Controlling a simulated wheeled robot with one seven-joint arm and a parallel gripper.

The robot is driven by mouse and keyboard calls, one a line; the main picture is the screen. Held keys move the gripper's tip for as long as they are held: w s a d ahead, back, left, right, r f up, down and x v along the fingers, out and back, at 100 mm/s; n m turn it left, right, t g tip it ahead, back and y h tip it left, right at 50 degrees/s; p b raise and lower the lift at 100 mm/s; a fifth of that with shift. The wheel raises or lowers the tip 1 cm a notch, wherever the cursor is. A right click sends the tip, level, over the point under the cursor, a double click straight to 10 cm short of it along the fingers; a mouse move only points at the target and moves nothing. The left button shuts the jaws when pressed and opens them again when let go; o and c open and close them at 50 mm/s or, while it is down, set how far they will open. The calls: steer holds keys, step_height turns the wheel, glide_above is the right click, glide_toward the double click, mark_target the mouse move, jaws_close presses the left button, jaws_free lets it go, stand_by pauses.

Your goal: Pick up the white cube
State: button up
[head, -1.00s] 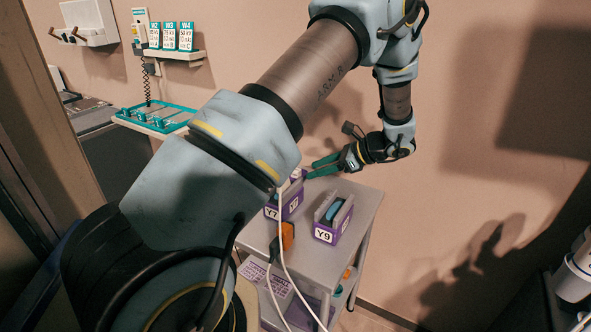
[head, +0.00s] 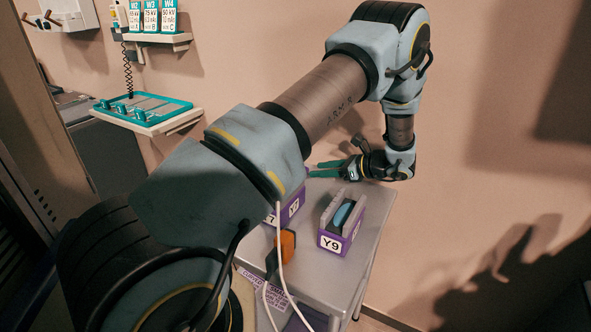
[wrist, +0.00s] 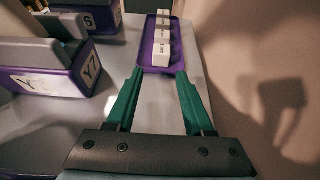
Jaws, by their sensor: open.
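White cubes with dark markings stand in a row in a purple tray on the grey trolley top; the nearest cube (wrist: 162,54) shows in the wrist view, with others behind it. The tray (wrist: 147,60) lies just beyond my fingertips. My gripper (wrist: 160,74) is open and empty, its two green fingers pointing at the tray's near end, apart from the cubes. In the head view my gripper (head: 314,169) is over the trolley's far side, pointing left. The cubes and tray are hidden behind my arm there.
A purple Y9 box (head: 334,245) and an orange object (head: 287,243) stand on the trolley (head: 372,225). A Y7 box (wrist: 50,80) and another box (wrist: 88,18) are left of my fingers. The wall rises close on the right in the wrist view.

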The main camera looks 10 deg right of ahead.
steer(key=p+x, duration=0.2)
steer(key=x, duration=0.4)
steer(key=shift+w+a+r, duration=0.1)
steer(key=shift+w+a, duration=0.05)
steer(key=shift+w, duration=0.05)
steer(key=shift+w+a+f, duration=0.2)
jaws_close()
